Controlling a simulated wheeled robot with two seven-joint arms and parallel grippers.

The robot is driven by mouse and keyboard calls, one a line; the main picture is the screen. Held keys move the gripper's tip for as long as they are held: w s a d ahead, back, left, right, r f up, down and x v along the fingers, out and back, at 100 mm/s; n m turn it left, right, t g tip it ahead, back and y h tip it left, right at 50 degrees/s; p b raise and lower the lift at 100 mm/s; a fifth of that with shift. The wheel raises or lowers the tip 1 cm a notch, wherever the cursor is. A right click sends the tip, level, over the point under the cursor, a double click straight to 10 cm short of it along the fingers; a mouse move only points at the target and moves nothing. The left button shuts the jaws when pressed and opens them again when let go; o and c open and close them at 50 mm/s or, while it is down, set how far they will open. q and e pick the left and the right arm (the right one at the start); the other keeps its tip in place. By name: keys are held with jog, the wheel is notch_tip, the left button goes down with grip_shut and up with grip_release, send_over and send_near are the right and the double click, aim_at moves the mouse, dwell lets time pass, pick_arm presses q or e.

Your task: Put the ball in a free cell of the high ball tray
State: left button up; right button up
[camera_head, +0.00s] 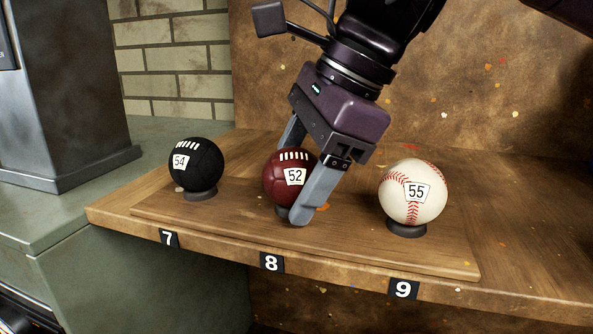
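A dark red ball (281,181) with white laces and the label 52 is at the middle cell of the wooden ball tray (345,240), above the plate marked 8. It appears to rest on a dark ring, which is partly hidden. My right gripper (291,178) comes down from above with its grey fingers on either side of this ball. The near finger covers the ball's right edge, and the far finger is partly hidden behind it. I cannot tell whether the fingers press on the ball. My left gripper is not in view.
A black ball (198,165) labelled 54 sits on a ring at cell 7. A white baseball (425,192) labelled 55 sits at cell 9, right of my gripper. A brown wall (490,90) stands behind the tray. A grey-green counter (80,195) is at left.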

aim_at(308, 152)
jog(key=shift+d+r, duration=0.25)
jog(key=shift+r, duration=0.15)
jog(key=v, duration=0.6)
jog(key=shift+s+r, duration=0.1)
jog(key=shift+s, duration=0.05)
jog(key=shift+d+r, duration=0.1)
jog(key=shift+r, duration=0.1)
